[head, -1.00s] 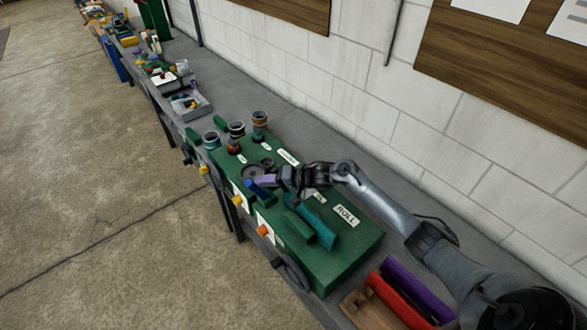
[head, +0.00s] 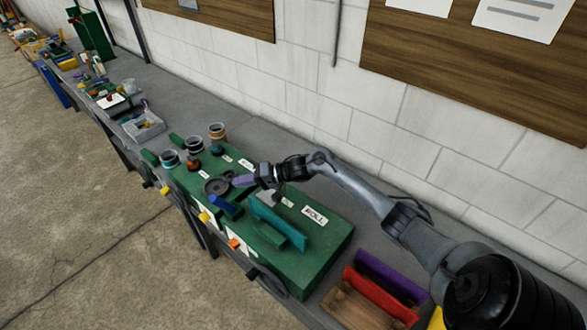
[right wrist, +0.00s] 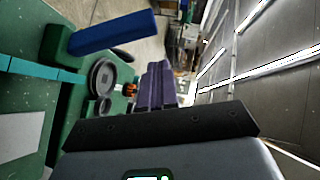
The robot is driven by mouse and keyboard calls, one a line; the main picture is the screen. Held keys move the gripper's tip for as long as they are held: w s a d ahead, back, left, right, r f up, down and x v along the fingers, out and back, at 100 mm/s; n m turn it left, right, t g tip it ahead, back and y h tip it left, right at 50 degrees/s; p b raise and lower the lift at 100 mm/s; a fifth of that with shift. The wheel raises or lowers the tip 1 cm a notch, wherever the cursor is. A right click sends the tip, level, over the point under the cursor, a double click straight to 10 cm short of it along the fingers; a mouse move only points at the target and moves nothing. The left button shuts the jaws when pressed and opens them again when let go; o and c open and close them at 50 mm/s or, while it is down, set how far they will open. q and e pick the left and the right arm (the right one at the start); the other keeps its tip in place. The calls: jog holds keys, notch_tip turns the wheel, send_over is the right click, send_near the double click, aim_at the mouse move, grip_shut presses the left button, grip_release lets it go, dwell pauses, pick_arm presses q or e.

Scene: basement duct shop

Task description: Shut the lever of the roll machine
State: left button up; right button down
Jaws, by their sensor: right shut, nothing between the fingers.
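The green roll machine (head: 318,250) stands on the bench and bears a ROLL label (head: 315,216). A blue bar (head: 226,206), perhaps the lever handle, sticks out over its front part. In the right wrist view the blue bar (right wrist: 115,32) extends from a green block. A teal bar (head: 278,226) lies along the machine top. My right gripper (head: 244,181) has purple fingers, shut and empty, just behind the blue bar and apart from it. The fingers show in the right wrist view (right wrist: 156,86), to the right of the blue bar. My left gripper is out of view.
Dark round wheels (head: 218,185) lie near my fingertips. Several cups, including an orange-banded one (head: 217,132), stand at the machine's far end. A white block wall runs behind the bench.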

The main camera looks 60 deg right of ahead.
jog(key=b+v, duration=0.1)
jog(key=v, duration=1.6)
jog(key=shift+s+r+b, duration=0.3)
jog(key=shift+r+b, duration=0.05)
jog(key=shift+r, duration=0.05)
